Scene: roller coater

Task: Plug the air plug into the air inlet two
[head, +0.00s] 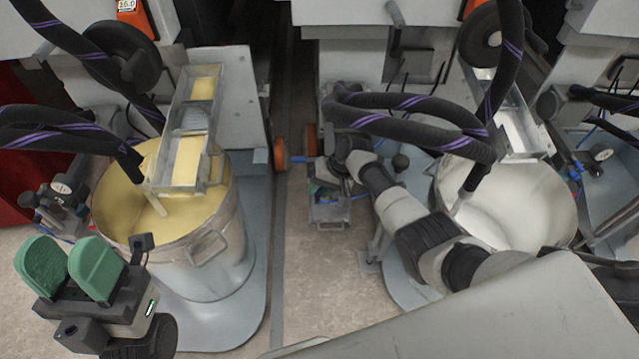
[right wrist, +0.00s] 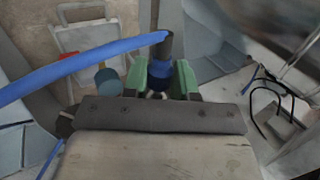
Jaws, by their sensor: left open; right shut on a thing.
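My right gripper (right wrist: 160,78) has green fingers shut on the air plug (right wrist: 158,72), a dark piece with a blue collar. A blue hose (right wrist: 95,62) leads from the plug to the left in the right wrist view. In the head view my right gripper (head: 328,170) is small and partly hidden by its own wrist, low between the two machines. My left gripper (head: 68,268) is open and empty, its green fingers apart, in front of the yellow-filled bucket. I cannot pick out air inlet two for certain in either view.
A metal bucket of yellow liquid (head: 206,262) stands left, and a white-filled bucket (head: 560,205) stands right. Thick black hoses (head: 415,135) hang over the right side. A gauge assembly (head: 598,153) sits at far right.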

